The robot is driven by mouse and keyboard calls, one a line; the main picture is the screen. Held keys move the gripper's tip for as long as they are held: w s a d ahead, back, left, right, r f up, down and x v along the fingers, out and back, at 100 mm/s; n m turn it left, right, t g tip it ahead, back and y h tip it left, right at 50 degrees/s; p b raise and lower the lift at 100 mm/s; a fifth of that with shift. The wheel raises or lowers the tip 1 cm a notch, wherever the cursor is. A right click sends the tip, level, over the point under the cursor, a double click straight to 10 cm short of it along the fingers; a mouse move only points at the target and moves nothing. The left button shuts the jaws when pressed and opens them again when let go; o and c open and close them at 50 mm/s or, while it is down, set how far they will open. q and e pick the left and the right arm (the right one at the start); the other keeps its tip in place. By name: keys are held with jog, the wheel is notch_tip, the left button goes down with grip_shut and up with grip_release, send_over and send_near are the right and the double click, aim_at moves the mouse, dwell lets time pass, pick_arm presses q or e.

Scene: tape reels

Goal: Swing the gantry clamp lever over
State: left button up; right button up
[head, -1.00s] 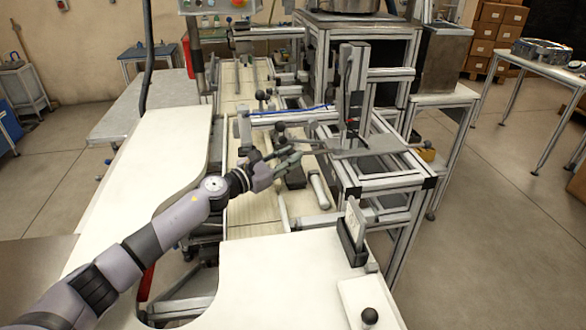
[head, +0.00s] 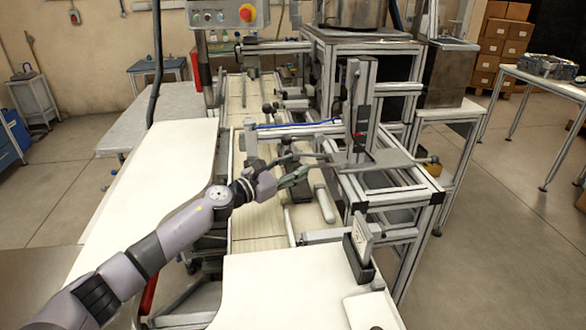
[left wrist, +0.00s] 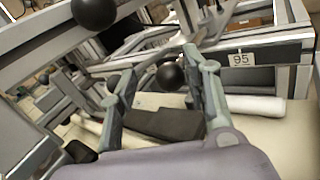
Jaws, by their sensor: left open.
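The gantry (head: 362,110) is a grey aluminium frame with an upright post, right of centre in the head view. A thin bar (head: 318,155) runs left from its plate toward my left gripper (head: 304,164). I cannot tell whether this bar is the clamp lever. My left gripper is open beside the frame. In the left wrist view, a black ball knob (left wrist: 170,76) shows between the open fingers of my left gripper (left wrist: 190,58). Whether the fingers touch it is unclear. Another black ball (left wrist: 93,12) is at the top left. My right gripper is not in view.
The conveyor (head: 255,225) runs under my left arm. White worktops (head: 150,190) lie left and in front. A dark holder (head: 358,258) stands at the front worktop's edge. A plate marked 95 (left wrist: 241,59) is on the frame. Open floor lies to the right.

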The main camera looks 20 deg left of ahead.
pick_arm(q)
jog(key=shift+s+d+f, duration=0.1)
jog(key=shift+s+f, duration=0.05)
jog(key=v, duration=1.2)
dwell(0.3)
